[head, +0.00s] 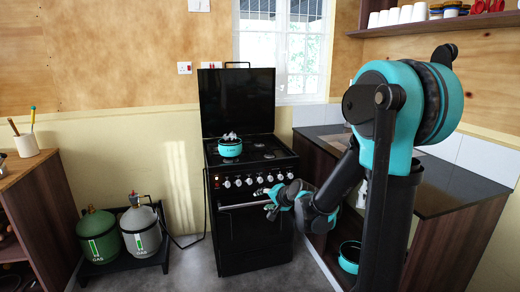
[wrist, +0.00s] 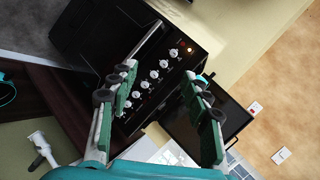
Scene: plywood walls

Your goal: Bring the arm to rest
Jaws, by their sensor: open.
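My arm (head: 398,130) is teal and black and reaches from the right of the head view toward the stove, bent at the elbow. My gripper (head: 268,201) is in front of the stove's upper front, close to the oven handle; I cannot tell whether it touches. In the wrist view my gripper (wrist: 160,74) is open, with its two padded fingers spread apart and nothing between them. The black stove (head: 247,230) stands against the wall with its lid raised. Its row of knobs (wrist: 153,75) shows beyond the fingers in the wrist view, which is tilted.
A teal pot (head: 230,149) sits on the stove top. A dark counter (head: 455,185) runs along the right, with another teal pot (head: 349,257) low beside it. Green (head: 98,235) and grey (head: 141,231) gas cylinders stand left of the stove. A wooden cabinet (head: 42,205) is at far left.

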